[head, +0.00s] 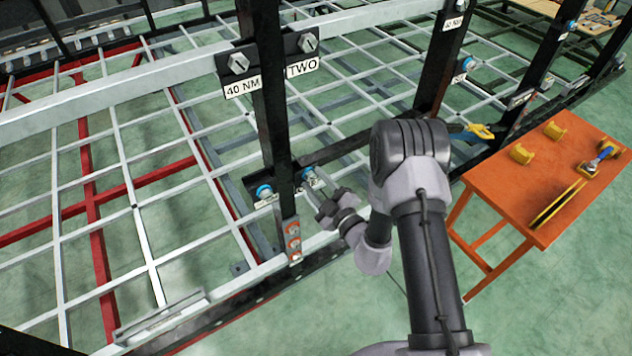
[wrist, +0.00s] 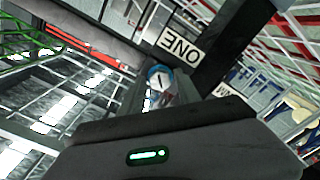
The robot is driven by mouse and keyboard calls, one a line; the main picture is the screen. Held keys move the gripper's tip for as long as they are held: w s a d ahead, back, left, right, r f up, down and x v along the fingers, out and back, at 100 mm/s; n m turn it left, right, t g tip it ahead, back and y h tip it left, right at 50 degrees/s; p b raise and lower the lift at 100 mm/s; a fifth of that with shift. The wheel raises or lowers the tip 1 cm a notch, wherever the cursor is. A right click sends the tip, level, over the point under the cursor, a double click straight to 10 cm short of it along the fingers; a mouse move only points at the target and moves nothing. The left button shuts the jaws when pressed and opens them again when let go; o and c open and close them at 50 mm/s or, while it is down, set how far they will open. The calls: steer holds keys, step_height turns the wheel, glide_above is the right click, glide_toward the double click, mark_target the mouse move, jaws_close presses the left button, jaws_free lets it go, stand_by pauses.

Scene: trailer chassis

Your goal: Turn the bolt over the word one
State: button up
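The bolt with a blue collar (head: 309,174) sits on the right side of the black post, low down in the head view. In the wrist view the same bolt (wrist: 160,77) shows a pale slotted head, next to the white label ONE (wrist: 180,47), which reads upside down there. My gripper (head: 316,192) reaches the bolt from the lower right in the head view. In the wrist view its grey fingers lie on either side of the bolt, close to its head. I cannot tell whether they touch it. The label is mostly hidden in the head view.
A second blue-collared bolt (head: 264,191) is left of the black post (head: 270,110). Higher up are two bolts by the labels 40 NM (head: 242,87) and TWO (head: 302,69). An orange table (head: 500,190) with tools stands at right.

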jaws_close()
steer(key=shift+n, duration=0.4)
